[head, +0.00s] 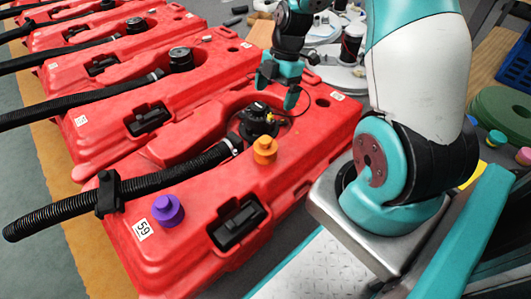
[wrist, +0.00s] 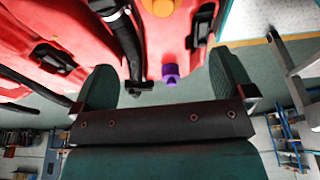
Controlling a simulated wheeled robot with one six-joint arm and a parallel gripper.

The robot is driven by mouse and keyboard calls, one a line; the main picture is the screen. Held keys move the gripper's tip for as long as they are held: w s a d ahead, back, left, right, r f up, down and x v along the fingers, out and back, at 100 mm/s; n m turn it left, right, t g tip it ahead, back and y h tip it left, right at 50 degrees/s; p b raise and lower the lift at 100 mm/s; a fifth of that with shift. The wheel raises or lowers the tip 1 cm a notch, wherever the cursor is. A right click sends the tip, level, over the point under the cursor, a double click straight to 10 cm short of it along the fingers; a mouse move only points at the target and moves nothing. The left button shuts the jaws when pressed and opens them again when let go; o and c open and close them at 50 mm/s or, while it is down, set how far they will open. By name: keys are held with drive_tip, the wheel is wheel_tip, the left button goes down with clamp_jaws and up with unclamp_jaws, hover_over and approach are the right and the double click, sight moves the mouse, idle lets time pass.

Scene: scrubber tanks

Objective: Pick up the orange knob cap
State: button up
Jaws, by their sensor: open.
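My gripper (head: 279,92) is above the far part of this tank, up and slightly right of the orange cap. Its fingers (wrist: 170,85) are apart with nothing between them.
A black ribbed hose (head: 140,188) runs over the tank to a fitting (head: 258,120) close to the orange cap. A black latch (head: 238,222) is set in the tank's near side. More red tanks (head: 110,90) stand behind, left. Clutter lies at the right.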

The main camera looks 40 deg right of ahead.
sight(266, 139)
drive_tip(key=b+x, duration=0.2)
drive_tip(key=x, duration=0.2)
drive_tip(key=b+x, duration=0.1)
drive_tip(key=x, duration=0.3)
drive_tip(key=b+x, duration=0.2)
drive_tip(key=x, duration=0.1)
drive_tip(key=shift+d+f+b, duration=0.25)
drive_tip(key=shift+f+b, duration=0.1)
drive_tip(key=shift+f, duration=0.15)
drive_tip(key=b+x, duration=0.4)
drive_tip(key=x, duration=0.2)
drive_tip(key=shift+s+a, duration=0.1)
drive_tip(key=shift+s, duration=0.1)
drive_tip(key=c, duration=0.9)
